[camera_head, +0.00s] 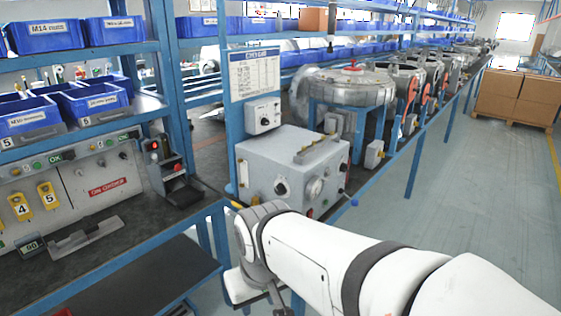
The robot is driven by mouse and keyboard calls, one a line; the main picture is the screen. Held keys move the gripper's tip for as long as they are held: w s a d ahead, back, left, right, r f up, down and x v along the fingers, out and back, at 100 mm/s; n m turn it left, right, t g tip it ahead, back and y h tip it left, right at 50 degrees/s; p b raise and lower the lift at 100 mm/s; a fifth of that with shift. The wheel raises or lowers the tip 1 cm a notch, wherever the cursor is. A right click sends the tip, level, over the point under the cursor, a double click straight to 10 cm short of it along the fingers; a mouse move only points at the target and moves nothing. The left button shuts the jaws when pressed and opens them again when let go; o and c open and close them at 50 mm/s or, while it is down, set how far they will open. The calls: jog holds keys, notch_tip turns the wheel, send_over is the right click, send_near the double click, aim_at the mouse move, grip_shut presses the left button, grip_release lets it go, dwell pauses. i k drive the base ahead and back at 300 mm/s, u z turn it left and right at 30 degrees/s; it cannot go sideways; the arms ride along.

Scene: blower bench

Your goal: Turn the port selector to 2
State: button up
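A grey box (262,168) with a handle on top stands on the bench in the middle. Its front has a small round fitting (281,187), a larger round dial (314,188) and a small lever with a dark blue ball end (353,202). A smaller control box (263,116) with small dials is on the blue post above it. I cannot tell which of these is the port selector; no port numbers are readable. My gripper (272,300) is low at the bottom edge, below and in front of the grey box, apart from it. Its fingers are mostly cut off or hidden.
My white arm crosses the lower right. On the left are a panel with yellow tags (48,195), blue bins (93,102) and a small device with a red light (168,160). Large round metal housings (350,86) line the bench behind. The floor (470,190) at right is clear; cardboard boxes (515,96) stand beyond.

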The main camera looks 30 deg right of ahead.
aim_at(344, 167)
jog(key=z, duration=1.25)
jog(key=i, duration=1)
jog(key=u, duration=1.25)
jog(key=k, duration=1.3)
jog(key=z, duration=0.55)
jog(key=i, duration=0.2)
jog(key=u, duration=0.1)
